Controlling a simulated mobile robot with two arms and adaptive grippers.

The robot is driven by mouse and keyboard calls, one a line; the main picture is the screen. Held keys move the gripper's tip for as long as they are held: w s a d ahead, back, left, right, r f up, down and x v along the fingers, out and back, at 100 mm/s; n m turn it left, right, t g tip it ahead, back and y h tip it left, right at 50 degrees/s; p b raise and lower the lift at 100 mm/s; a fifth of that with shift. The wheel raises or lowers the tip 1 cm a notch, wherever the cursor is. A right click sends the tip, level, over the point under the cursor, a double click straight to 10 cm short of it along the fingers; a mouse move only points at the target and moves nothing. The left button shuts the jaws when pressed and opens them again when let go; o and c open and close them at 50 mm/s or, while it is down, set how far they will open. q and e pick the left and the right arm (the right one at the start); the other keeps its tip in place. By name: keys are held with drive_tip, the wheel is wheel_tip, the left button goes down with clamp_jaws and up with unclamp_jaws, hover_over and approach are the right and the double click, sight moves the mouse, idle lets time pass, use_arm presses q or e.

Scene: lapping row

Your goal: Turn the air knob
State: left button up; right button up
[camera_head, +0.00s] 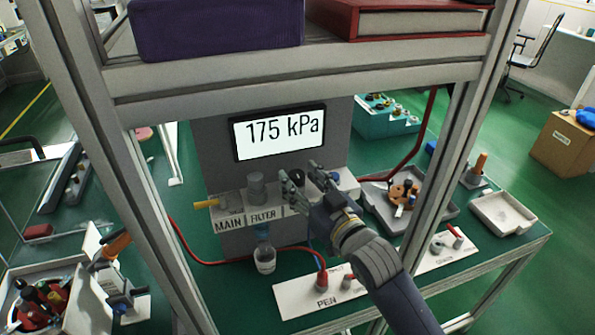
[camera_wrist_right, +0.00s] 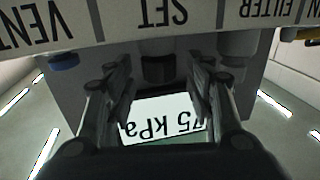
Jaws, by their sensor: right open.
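The air unit is a grey box with a lit display (camera_head: 279,132) reading 175 kPa. Its front shelf carries the labels MAIN and FILTER, and SET and VENT show upside down in the right wrist view. A dark knob (camera_head: 297,177) stands by the SET label; it also shows in the right wrist view (camera_wrist_right: 158,70). My right gripper (camera_head: 306,180) is open at the shelf, one finger on each side of the dark knob. In the right wrist view the gripper (camera_wrist_right: 159,78) shows gaps between fingers and knob. My left gripper is not in view.
A frame post (camera_head: 450,150) stands right of my right arm, and a shelf beam (camera_head: 300,72) crosses above. A yellow lever (camera_head: 205,204) and a filter cap (camera_head: 257,189) sit left of the knob. A white PEN plate (camera_head: 300,297) with red hose lies in front.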

drive_tip(key=shift+x, duration=0.85)
drive_tip(key=shift+w+a, duration=0.1)
drive_tip(key=shift+w, duration=0.2)
drive_tip(key=shift+c, duration=0.3)
drive_tip(key=c, duration=1)
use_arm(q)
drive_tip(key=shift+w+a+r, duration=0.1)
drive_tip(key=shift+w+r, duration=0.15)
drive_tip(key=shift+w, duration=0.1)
use_arm(e)
drive_tip(key=shift+a, duration=0.1)
